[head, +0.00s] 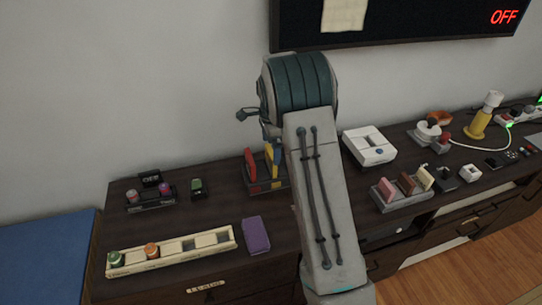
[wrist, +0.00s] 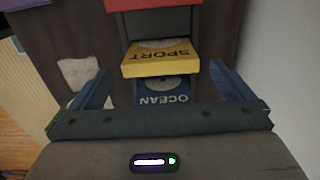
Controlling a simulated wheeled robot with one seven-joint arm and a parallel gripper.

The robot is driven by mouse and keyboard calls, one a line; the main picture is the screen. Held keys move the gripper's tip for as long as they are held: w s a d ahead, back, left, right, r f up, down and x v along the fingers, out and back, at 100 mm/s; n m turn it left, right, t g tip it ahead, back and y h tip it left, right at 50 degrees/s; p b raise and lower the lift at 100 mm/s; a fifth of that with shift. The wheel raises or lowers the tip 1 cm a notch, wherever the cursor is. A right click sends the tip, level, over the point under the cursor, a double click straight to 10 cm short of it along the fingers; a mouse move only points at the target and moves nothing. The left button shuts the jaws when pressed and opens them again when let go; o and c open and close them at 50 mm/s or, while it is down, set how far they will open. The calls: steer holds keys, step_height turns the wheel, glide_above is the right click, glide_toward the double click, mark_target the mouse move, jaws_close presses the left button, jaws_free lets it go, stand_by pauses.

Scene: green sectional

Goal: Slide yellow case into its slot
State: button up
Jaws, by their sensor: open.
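The yellow case (head: 272,164), marked SPORT in the wrist view (wrist: 160,62), stands in a dark rack (head: 268,184) between a red case (head: 250,164) and a blue case (wrist: 165,90) marked OCEAN. The red case is at the top edge of the wrist view (wrist: 150,4). Whether the yellow case is fully seated cannot be told. My gripper (wrist: 160,68) is open, with one blue finger on each side of the yellow and blue cases and gaps beside the yellow one. It seems empty. In the head view my arm hides the gripper and the blue case.
A purple case (head: 257,235) lies on the dark cabinet top, beside a cream tray (head: 215,239) with small jars. Another rack (head: 405,201) holds several cards to the right of my arm. A white device (head: 369,147) stands behind it. The wall is close behind the rack.

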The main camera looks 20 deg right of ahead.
step_height(320, 180, up, 8)
steer(key=shift+r, duration=0.1)
stand_by(0.4)
